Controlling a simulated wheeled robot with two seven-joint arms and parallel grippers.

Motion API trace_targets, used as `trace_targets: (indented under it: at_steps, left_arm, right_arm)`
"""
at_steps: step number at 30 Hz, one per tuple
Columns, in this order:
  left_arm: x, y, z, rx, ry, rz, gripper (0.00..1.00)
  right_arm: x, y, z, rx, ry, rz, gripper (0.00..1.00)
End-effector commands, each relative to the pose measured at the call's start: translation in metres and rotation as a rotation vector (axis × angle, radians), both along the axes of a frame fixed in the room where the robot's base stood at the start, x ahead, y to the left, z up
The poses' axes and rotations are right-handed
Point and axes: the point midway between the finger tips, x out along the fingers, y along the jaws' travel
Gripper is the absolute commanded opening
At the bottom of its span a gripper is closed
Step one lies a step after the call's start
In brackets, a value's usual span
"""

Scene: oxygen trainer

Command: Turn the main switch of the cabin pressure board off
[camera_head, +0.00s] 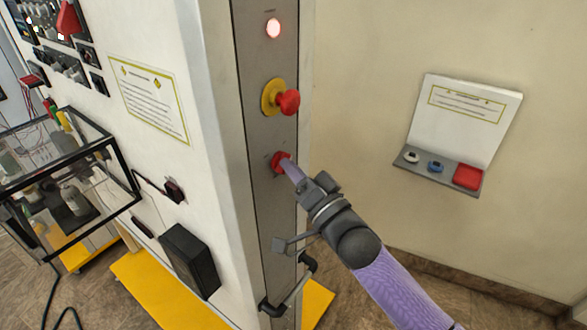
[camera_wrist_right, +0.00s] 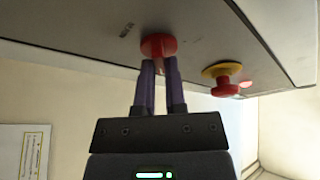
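A red rotary switch (camera_head: 278,161) sits low on the narrow grey panel (camera_head: 262,205) at the end of the cabinet. My right gripper (camera_head: 288,165) reaches it from the lower right. In the right wrist view the switch (camera_wrist_right: 158,44) shows as a red disc with a handle between the two purple fingers (camera_wrist_right: 159,66). The fingers appear closed on the handle, with no clear gap beside it. The handle's exact angle is hard to read. My left gripper is not in view.
A red mushroom button on a yellow base (camera_head: 286,102) is just above the switch, and a lit round lamp (camera_head: 274,28) above that. A dark handle bar (camera_head: 288,290) is below. A wall shelf (camera_head: 440,174) with small items is at right.

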Motion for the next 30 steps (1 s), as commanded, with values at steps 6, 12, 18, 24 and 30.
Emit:
trace_targets:
  at_steps: [6, 12, 18, 24, 30]
  left_arm:
    - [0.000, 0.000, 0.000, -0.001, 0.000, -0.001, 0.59]
    - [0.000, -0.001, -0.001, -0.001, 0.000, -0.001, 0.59]
    - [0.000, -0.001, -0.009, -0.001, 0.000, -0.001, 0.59]
    - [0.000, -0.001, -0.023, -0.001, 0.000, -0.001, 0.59]
    - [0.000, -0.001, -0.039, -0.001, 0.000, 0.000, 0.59]
  right_arm:
    - [0.000, 0.000, 0.000, 0.000, 0.000, 0.000, 0.00]
    - [0.000, 0.000, -0.001, -0.005, -0.007, 0.000, 0.00]
    - [0.000, -0.001, -0.002, -0.044, -0.062, -0.001, 0.00]
    - [0.001, -0.001, -0.004, -0.132, -0.181, -0.002, 0.00]
    - [0.002, -0.002, -0.005, -0.242, -0.334, -0.001, 0.00]
